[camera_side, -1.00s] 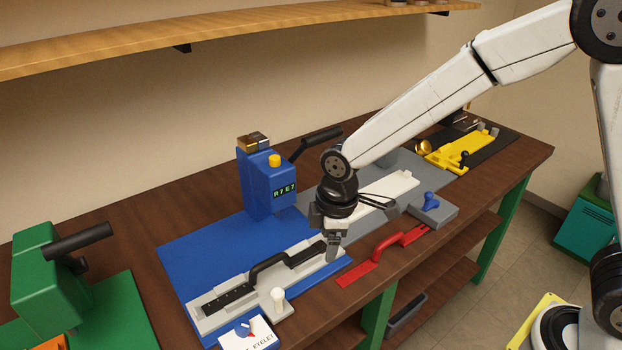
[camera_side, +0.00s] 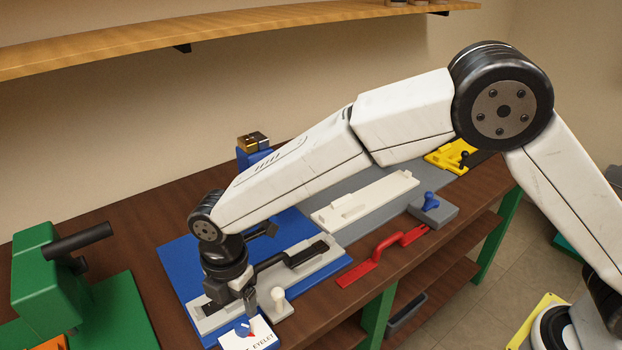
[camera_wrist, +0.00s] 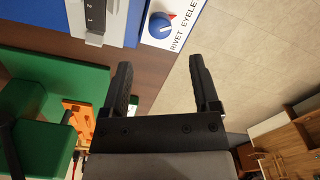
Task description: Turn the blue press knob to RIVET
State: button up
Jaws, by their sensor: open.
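The blue press knob (camera_wrist: 160,25) sits on a white plate (camera_side: 262,338) lettered RIVET and EYELET, at the front edge of the blue mat. Its red pointer leans toward the EYELET end of the lettering in the wrist view. In the side view the knob (camera_side: 242,330) shows just below my gripper (camera_side: 248,306). My gripper is open and empty, with both fingers apart in the wrist view (camera_wrist: 160,62). The knob lies ahead of the fingertips there, not between them. The blue press (camera_side: 254,155) is mostly hidden behind my arm.
A grey fixture (camera_side: 325,257) with a black handled part and a cream-tipped peg (camera_side: 278,294) stands close beside my gripper. A red handled part (camera_side: 385,255) lies to the right. A green press (camera_side: 45,270) stands at the left.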

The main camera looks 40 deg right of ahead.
aim_at(242, 324)
jog(key=shift+f, duration=3.8)
grip_shut()
